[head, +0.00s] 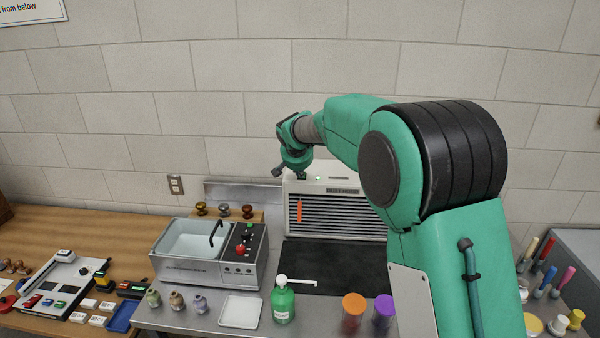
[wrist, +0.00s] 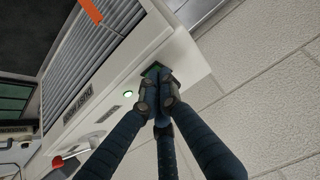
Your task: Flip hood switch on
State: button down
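The hood (head: 343,190) is a white box with a dark slatted front, standing against the wall. A dark green switch part (wrist: 152,69) sits beside the lamp, partly hidden by my fingertips. My gripper (wrist: 159,92) has its dark fingers drawn together, with nothing seen between them. The tips are at the switch; I cannot tell whether they touch it. In the head view my gripper (head: 288,170) is at the hood's top left corner.
An orange strip (head: 299,210) hangs on the slats. A dark mat (head: 325,266) lies before the hood. A grey bath unit (head: 205,268) with knobs stands left. A green pump bottle (head: 283,304) and orange and purple jars (head: 354,312) stand in front. The wall is close behind.

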jog(key=shift+w+r, duration=0.25)
jog(key=shift+w+r+p, duration=0.2)
jog(key=shift+w+p, duration=0.3)
jog(key=shift+p, duration=0.05)
jog(key=shift+r, duration=0.15)
jog(key=shift+r, duration=0.45)
jog(key=r+p, duration=0.2)
jog(key=r, duration=0.1)
jog(key=shift+s+r, duration=0.2)
jog(key=s+r, duration=0.5)
jog(key=s, duration=0.3)
jog(key=shift+r, duration=0.25)
